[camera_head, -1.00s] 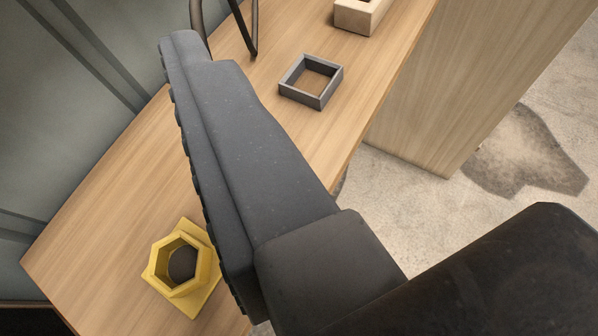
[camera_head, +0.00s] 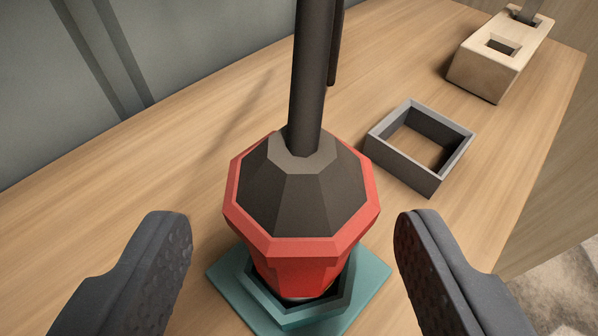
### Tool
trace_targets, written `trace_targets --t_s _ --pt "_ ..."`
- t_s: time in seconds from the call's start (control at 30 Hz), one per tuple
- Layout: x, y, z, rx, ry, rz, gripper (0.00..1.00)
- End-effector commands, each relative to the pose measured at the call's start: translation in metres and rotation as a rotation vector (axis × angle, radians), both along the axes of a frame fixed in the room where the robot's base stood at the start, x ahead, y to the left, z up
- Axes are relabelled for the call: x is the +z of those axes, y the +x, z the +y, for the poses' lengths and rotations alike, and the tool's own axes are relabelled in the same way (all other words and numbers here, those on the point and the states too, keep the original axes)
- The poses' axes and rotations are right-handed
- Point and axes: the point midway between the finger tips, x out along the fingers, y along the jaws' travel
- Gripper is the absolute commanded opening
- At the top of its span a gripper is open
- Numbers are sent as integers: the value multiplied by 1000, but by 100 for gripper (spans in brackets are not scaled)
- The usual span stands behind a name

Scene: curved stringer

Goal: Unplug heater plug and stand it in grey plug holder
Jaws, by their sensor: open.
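The heater plug (camera_head: 298,262) has a red faceted body and a dark grey top, with a thick dark cable (camera_head: 313,75) rising from it. It stands upright in a teal socket (camera_head: 226,276) on the wooden bench. The grey plug holder (camera_head: 448,178), a square open frame, sits empty behind and to the right of the plug. My gripper (camera_head: 294,250) is open, with one finger on each side of the plug and a visible gap on both sides. The inside of the socket is mostly hidden by the plug.
A pale wooden block (camera_head: 485,68) with slots stands at the back right of the bench (camera_head: 400,65). A grey wall (camera_head: 180,50) runs behind. The bench top left of the plug is clear. The floor shows at the lower right.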

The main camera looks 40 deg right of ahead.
Motion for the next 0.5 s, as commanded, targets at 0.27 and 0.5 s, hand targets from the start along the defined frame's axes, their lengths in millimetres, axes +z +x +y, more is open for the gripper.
trace_targets --t_s 0.27,0.5 --pt "-10 11 -12 -2 1 -2 59" --pt "-25 30 -30 -2 -3 -3 59"
